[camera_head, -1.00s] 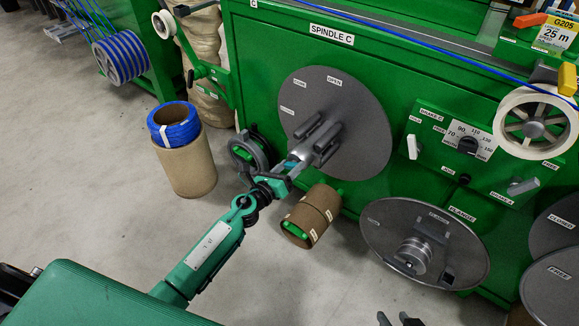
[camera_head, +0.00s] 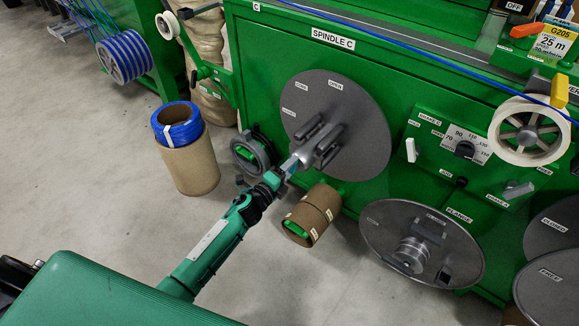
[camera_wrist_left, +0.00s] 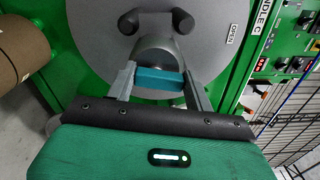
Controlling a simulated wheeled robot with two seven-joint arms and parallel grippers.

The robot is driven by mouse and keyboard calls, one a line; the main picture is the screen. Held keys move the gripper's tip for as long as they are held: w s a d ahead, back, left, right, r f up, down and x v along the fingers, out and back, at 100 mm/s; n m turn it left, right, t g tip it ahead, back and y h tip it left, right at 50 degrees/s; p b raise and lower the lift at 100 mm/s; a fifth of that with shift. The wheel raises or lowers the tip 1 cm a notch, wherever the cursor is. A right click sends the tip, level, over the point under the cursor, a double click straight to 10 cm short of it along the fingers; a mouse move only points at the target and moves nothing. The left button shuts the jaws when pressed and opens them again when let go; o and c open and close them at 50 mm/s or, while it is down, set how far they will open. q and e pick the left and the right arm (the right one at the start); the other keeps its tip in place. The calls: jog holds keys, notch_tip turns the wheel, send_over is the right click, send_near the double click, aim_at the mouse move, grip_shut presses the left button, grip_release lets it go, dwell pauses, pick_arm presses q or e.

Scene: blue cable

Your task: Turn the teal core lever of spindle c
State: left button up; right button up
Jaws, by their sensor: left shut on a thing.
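Spindle C is a grey disc (camera_head: 352,125) on the green cabinet, with a metal hub and dark jaws (camera_head: 318,143) at its centre. The teal core lever (camera_wrist_left: 160,80) sticks out from the hub toward me. In the wrist view it lies across between the two fingers, slightly tilted. My left gripper (camera_wrist_left: 160,84) is shut on it. In the head view the left gripper (camera_head: 287,168) reaches the hub from the lower left, and the lever is mostly hidden there. The disc's OPEN label (camera_wrist_left: 232,34) shows to the right of the hub in the wrist view. My right gripper is not visible.
A cardboard core (camera_head: 312,214) sits close below the hub, and a dark handwheel (camera_head: 250,153) is left of it. The floor between is clear.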

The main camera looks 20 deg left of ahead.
pick_arm(q)
jog(key=shift+a+n+p, duration=0.1)
jog(key=shift+n+p, duration=0.25)
jog(key=shift+n, duration=0.85)
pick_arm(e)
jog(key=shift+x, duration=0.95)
pick_arm(q)
jog(key=shift+f, duration=0.1)
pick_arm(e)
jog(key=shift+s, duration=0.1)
pick_arm(q)
jog(key=o, duration=1)
jog(key=shift+s, duration=0.1)
jog(key=v, duration=1.3)
jog(key=shift+s+a, duration=0.1)
jog(key=shift+s, duration=0.2)
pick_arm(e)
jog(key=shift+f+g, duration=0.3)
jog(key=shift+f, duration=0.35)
